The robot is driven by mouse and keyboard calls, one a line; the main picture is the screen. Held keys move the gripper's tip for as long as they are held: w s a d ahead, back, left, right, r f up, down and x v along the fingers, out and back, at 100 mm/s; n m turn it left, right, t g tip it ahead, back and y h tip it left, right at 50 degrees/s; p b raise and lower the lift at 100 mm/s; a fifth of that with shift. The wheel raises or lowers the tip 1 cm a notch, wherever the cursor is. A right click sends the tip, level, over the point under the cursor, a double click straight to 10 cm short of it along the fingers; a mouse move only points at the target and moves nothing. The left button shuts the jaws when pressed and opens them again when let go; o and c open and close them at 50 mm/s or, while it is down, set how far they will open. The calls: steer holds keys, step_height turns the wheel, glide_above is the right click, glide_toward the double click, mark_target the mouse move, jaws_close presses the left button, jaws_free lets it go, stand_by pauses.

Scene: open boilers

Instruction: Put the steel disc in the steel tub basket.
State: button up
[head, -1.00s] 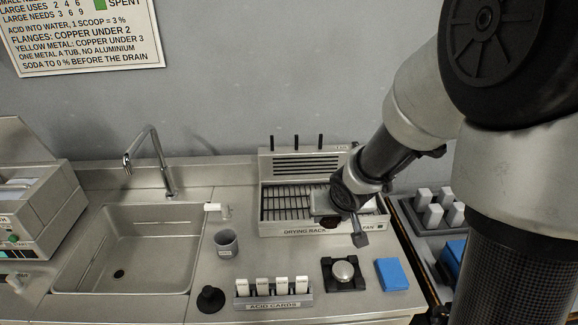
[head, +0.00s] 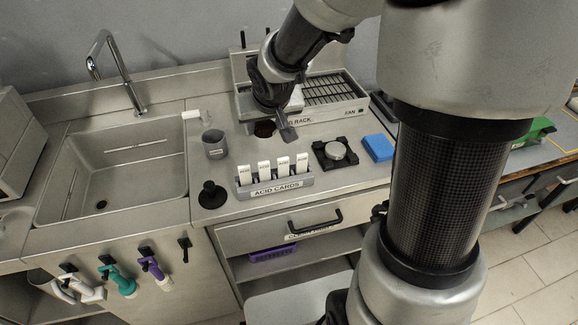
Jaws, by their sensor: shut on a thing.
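My gripper (head: 276,126) hangs above the counter in front of the left part of the drying rack, pointing down. It is shut on a small dark round thing (head: 264,129), which I take to be the steel disc; it looks dark brown, and the fingers partly hide it. I cannot make out a steel tub basket in the head view.
The drying rack (head: 345,113) stands behind my gripper. On the counter are a grey cup (head: 214,144), an acid cards holder (head: 276,188), a black knob (head: 211,195), a silver dome on a black base (head: 335,152) and a blue block (head: 378,147). The sink (head: 120,165) is left.

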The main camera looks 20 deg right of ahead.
step_height(320, 180, down, 10)
steer(key=b, duration=0.5)
steer(key=shift+r, duration=0.15)
steer(key=shift+f+b, duration=0.25)
steer(key=shift+b, duration=0.2)
steer(key=o, duration=1.1)
steer(key=shift+o, duration=0.2)
steer(key=shift+r, duration=0.1)
